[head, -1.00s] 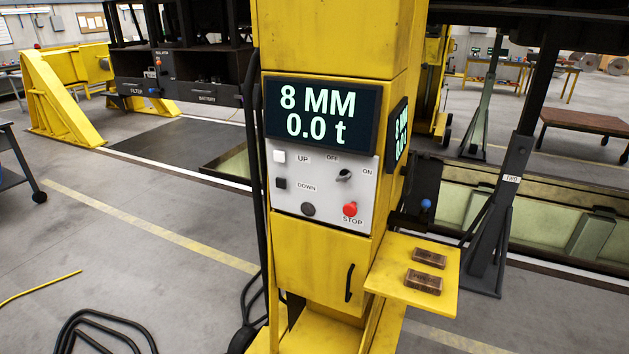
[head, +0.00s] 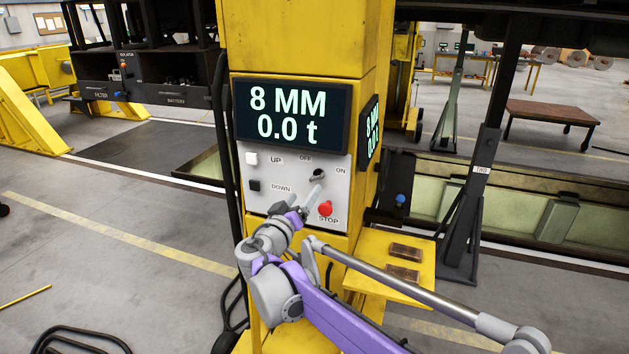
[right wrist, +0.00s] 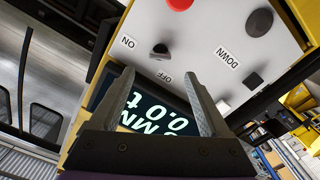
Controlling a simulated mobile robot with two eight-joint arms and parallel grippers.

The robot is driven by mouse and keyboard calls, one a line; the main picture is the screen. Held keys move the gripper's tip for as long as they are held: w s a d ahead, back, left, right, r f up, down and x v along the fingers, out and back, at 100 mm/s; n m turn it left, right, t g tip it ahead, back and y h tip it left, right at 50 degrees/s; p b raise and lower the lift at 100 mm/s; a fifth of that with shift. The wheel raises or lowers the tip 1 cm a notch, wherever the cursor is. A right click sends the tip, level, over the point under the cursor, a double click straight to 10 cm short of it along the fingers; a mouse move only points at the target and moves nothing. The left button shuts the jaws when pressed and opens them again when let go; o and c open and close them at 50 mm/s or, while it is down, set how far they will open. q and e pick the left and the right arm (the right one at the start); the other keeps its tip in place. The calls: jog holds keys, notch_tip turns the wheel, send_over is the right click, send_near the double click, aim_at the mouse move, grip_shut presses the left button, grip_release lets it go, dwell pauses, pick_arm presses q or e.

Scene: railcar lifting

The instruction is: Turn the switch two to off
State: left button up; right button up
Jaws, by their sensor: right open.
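A dark rotary switch knob (head: 318,175) sits on the light grey control panel (head: 262,203) of a yellow column, between the labels OFF and ON. It seems turned toward ON, but its exact angle is hard to tell. In the right wrist view the knob (right wrist: 160,50) lies just beyond the fingertips, roughly centred between them. My right gripper (head: 307,196) is in front of the panel, below the knob; it also shows in the right wrist view (right wrist: 157,72), open and empty, with its fingers apart from the knob. My left gripper is not in view.
A red STOP button (head: 325,208) is close right of my gripper. White UP (head: 252,158) and black DOWN (head: 254,186) buttons are at the panel's left. A display (head: 291,114) reads 8 MM, 0.0 t. A yellow shelf (head: 365,245) with two brown blocks juts out at lower right.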

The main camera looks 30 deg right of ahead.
aim_at(315, 179)
jog(key=x, duration=0.9)
jog(key=shift+p, duration=0.35)
jog(key=shift+s, duration=0.1)
jog(key=shift+a, duration=0.1)
grip_shut()
